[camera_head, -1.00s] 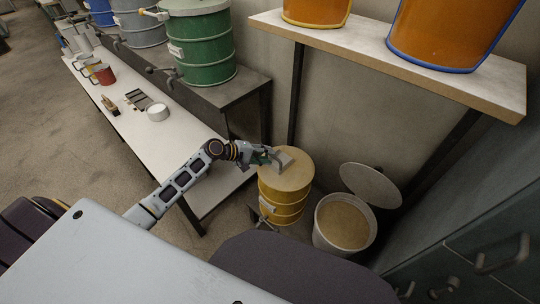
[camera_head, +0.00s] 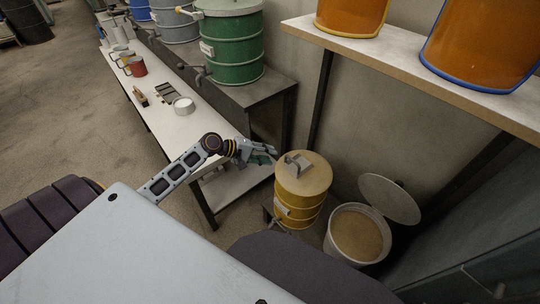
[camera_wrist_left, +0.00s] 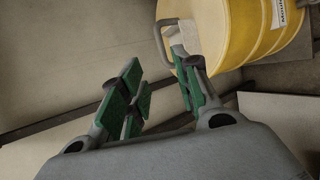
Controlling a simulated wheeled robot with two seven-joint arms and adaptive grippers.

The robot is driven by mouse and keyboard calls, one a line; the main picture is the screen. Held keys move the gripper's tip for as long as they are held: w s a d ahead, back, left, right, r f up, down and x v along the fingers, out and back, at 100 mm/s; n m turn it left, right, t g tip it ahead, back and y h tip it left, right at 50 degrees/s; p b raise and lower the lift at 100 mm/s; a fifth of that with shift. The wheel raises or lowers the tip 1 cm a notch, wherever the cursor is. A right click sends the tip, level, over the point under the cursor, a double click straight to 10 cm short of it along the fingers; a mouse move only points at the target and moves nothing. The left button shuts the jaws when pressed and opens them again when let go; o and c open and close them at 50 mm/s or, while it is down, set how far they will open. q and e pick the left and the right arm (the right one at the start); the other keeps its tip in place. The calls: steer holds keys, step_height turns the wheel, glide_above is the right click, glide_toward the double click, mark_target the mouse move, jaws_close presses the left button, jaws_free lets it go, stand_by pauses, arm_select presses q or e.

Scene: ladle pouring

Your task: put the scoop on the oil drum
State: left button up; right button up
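The scoop (camera_head: 297,165) is a small light grey piece with a handle. In the left wrist view, the scoop (camera_wrist_left: 184,36) shows at the drum's edge, partly behind a finger, and the drum (camera_wrist_left: 240,32) fills the top right. My left gripper (camera_head: 266,157) is just left of the drum, apart from the scoop in the head view. In the wrist view its green-padded fingers (camera_wrist_left: 158,80) are spread with nothing between them. My right gripper is out of view.
A white bucket (camera_head: 336,247) of tan grain stands right of the drum, its lid (camera_head: 390,198) leaning behind. A long white table (camera_head: 205,132) with mugs and a white bowl (camera_head: 183,105) is at left. A shelf (camera_head: 400,68) with orange buckets is above right.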

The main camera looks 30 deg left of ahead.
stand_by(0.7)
arm_select(q)
steer(key=s+a+f+m+g+y, duration=0.15)
steer(key=s+f, duration=0.25)
steer(key=f, duration=0.5)
steer(key=s+f+m+y, duration=0.1)
steer(key=s+f+y, duration=0.15)
steer(key=f, duration=0.75)
steer(key=s+a+f+m+g+y, duration=0.15)
steer(key=s+f, duration=0.25)
steer(key=f, duration=0.5)
steer(key=s+d+f+m+g+y, duration=0.1)
steer(key=s+d+f+m, duration=0.3)
steer(key=s+f, duration=0.5)
steer(key=s+d+f+m+g+y, duration=0.2)
steer(key=s+d+f+m, duration=0.3)
steer(key=s+f, duration=0.4)
steer(key=s+m, duration=0.1)
steer(key=s, duration=0.1)
steer(key=shift+s+f, duration=0.35)
steer(key=shift+s, duration=0.05)
